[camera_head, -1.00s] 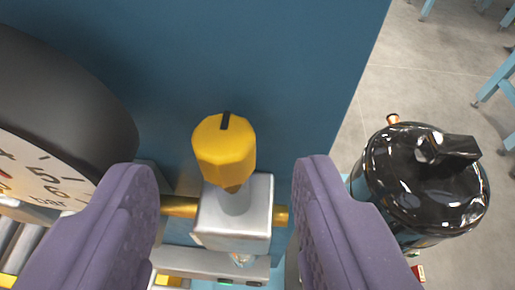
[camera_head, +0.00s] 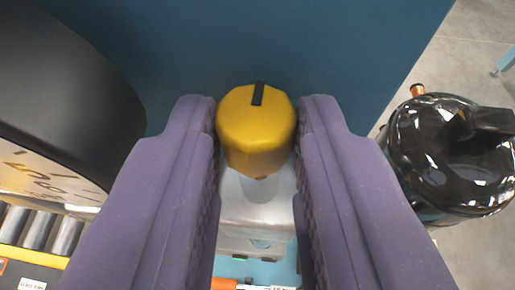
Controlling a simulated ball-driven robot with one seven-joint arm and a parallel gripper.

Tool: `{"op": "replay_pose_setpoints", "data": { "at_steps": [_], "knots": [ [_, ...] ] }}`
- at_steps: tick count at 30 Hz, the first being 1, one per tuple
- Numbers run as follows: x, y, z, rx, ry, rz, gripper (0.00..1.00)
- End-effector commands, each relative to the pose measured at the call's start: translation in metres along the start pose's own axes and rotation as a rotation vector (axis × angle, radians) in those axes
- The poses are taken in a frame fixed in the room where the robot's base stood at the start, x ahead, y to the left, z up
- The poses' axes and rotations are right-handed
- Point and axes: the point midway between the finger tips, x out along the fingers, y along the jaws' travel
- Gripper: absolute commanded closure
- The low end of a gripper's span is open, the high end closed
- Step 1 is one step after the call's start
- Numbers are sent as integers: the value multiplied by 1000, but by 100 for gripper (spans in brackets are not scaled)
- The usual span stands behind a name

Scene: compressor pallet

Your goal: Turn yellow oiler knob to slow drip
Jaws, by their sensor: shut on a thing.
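The yellow oiler knob (camera_head: 256,132) is faceted, with a black mark on its top that points away, near the top edge of the knob. It sits above a silver-grey oiler body (camera_head: 258,205). My gripper (camera_head: 257,120) has its two purple fingers on the left and right sides of the knob, shut on it. The fingers hide the knob's sides and the brass pipe beside the body.
A large black pressure gauge (camera_head: 65,85) stands close on the left. A shiny black compressor (camera_head: 455,150) stands close on the right. A blue panel (camera_head: 300,45) is behind the knob. Rollers (camera_head: 40,230) lie at lower left. Grey floor shows at upper right.

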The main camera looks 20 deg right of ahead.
Motion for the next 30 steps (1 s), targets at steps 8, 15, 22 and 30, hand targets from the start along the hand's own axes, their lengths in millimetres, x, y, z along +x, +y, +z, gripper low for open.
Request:
{"op": "replay_pose_setpoints", "data": {
  "at_steps": [8, 15, 22, 30],
  "knots": [
    [-4, -6, -9, 71, 2, 178, 100],
    [-2, -8, -5, 119, 10, 291, 100],
    [0, -7, -1, 126, 13, 308, 100],
    [0, -7, -1, 125, 12, 306, 48]
  ]
}}
